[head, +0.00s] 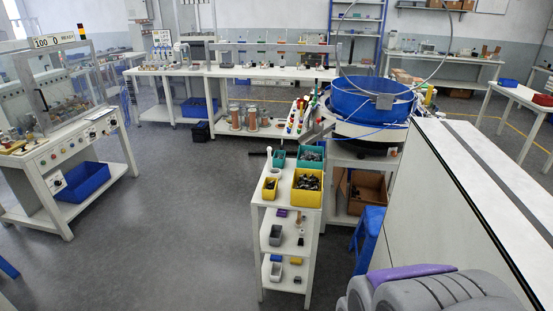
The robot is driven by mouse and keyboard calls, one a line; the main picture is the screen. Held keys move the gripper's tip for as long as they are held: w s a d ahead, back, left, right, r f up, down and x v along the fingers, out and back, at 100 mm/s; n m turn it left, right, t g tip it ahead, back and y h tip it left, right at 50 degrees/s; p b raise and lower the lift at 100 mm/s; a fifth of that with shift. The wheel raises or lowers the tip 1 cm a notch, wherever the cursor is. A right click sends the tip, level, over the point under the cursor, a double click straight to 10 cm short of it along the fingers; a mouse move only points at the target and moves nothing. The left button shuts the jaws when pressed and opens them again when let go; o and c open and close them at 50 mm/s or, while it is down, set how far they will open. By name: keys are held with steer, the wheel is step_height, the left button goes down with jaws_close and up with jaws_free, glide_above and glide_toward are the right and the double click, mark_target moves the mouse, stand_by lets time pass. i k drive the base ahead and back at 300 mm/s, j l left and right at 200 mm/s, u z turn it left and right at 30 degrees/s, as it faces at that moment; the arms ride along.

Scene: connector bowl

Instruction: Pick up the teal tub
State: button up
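Two teal tubs stand on the top of a narrow white shelf cart in the head view. The larger teal tub (311,164) is at the back right, behind a yellow tub, and holds dark small parts. The smaller teal tub (279,164) is at the back left, behind a small yellow tub. Its contents are too small to make out. Both tubs look upright.
The yellow tub (307,180) and the small yellow tub (270,189) stand in front. A blue bowl feeder (371,105) is behind right. A white bench (470,200) and a blue stool (369,232) bound the right. Open grey floor (185,220) lies left of the cart.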

mark_target(279, 157)
steer(key=i+j+u, duration=0.15)
steer(key=j, duration=0.3)
steer(key=i+j+u, duration=0.2)
steer(key=i+j, duration=0.35)
steer(key=i+j+u, duration=0.25)
steer(key=i+j, duration=0.2)
steer(key=i+j+u, duration=0.2)
steer(key=i+j, duration=0.15)
steer(key=i, duration=0.35)
steer(key=i+z, duration=0.25)
steer(key=i, duration=0.3)
steer(key=i+j+z, duration=0.2)
steer(key=i, duration=0.3)
steer(key=i+j+z, duration=0.1)
steer(key=i+z, duration=0.15)
steer(key=i, duration=0.25)
steer(key=i+j+z, duration=0.25)
steer(key=i, duration=0.25)
steer(key=i+l+z, duration=0.1)
steer(key=i+z, duration=0.2)
steer(key=z, duration=0.2)
steer(key=i+z, duration=0.25)
steer(key=z, duration=0.25)
steer(key=i+j+z, duration=0.1)
steer(key=i+z, duration=0.2)
steer(key=z, duration=0.15)
steer(key=i+j+z, duration=0.2)
steer(key=z, duration=0.3)
steer(key=i+j+z, duration=0.35)
steer(key=l, duration=0.1)
